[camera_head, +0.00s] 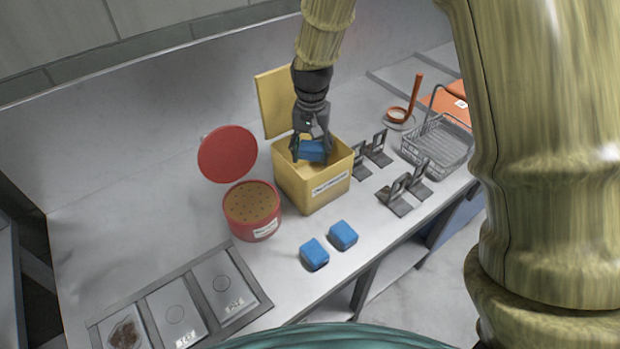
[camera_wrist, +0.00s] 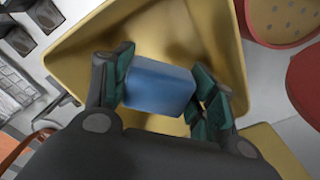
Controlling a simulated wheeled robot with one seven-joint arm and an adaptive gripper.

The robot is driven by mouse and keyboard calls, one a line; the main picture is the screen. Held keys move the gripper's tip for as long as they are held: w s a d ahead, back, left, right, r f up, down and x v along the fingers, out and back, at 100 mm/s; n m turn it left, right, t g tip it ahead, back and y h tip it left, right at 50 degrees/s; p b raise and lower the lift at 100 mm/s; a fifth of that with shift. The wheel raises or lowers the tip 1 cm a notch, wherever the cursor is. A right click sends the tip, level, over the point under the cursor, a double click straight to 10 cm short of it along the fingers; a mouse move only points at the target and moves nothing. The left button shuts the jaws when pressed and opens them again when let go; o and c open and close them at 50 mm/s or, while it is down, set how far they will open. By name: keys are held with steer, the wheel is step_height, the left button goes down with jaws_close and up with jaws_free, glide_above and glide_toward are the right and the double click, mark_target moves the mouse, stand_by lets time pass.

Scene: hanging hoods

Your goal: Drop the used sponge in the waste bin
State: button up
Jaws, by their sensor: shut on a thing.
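A blue sponge (camera_head: 311,150) is between the fingers of my gripper (camera_head: 310,148). It also shows in the wrist view (camera_wrist: 158,85), with a green-padded finger at each side. My gripper (camera_wrist: 165,90) is shut on it and points down over the open top of a yellow bin (camera_head: 308,192) with a label on its front. The yellow bin's lid (camera_head: 273,100) stands open behind. In the wrist view the bin's yellow walls (camera_wrist: 85,52) surround the sponge. I cannot tell exactly how deep it sits in the opening.
A red round bin (camera_head: 252,212) with a perforated top and raised lid (camera_head: 227,153) stands left. Two blue blocks (camera_head: 314,254) (camera_head: 343,235) lie in front. Dark metal stands (camera_head: 396,195) and a wire basket (camera_head: 437,142) are right. Covered trays (camera_head: 177,308) are front left.

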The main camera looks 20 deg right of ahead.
step_height(320, 180, down, 5)
steer(key=shift+r+p, duration=0.1)
steer(key=shift+p, duration=0.5)
steer(key=shift+s+f, duration=0.2)
steer(key=shift+f, duration=0.35)
steer(key=shift+f+p, duration=0.55)
steer(key=shift+f, duration=1.05)
steer(key=shift+f, duration=0.65)
steer(key=o, duration=1.3)
steer(key=shift+c, duration=0.2)
steer(key=shift+r, duration=0.5)
step_height(320, 180, up, 12)
steer(key=b, duration=0.3)
steer(key=shift+r, duration=0.15)
